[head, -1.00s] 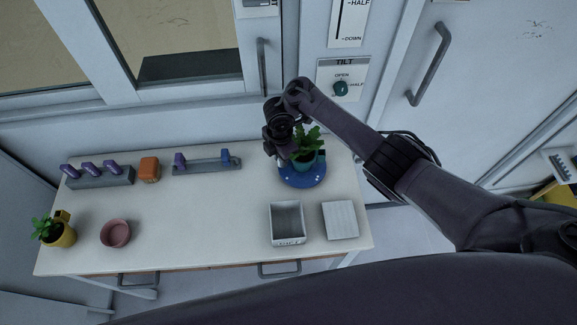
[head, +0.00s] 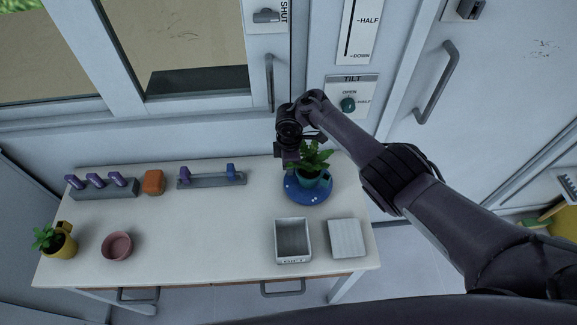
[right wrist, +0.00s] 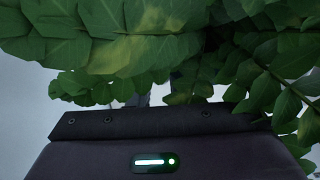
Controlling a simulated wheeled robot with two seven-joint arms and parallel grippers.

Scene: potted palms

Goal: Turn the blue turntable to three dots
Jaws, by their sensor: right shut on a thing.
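The blue turntable (head: 309,193) lies at the right back of the white table, with small pale marks on its near right rim that are too small to read. A teal pot (head: 312,181) with a leafy green plant (head: 315,156) stands on it. My right gripper (head: 291,168) reaches down at the turntable's back left edge, beside the pot, and is shut on part of the turntable; leaves hide the exact grip. In the right wrist view, leaves (right wrist: 110,40) cover the fingertips. My left gripper is out of view.
On the white table (head: 205,225) stand an open grey box (head: 293,257), a pale square lid (head: 347,238), a pink bowl (head: 117,246), a yellow potted plant (head: 61,243), an orange block (head: 153,182) and grey racks with purple and blue pegs. A wall with TILT knob (head: 348,104) rises behind.

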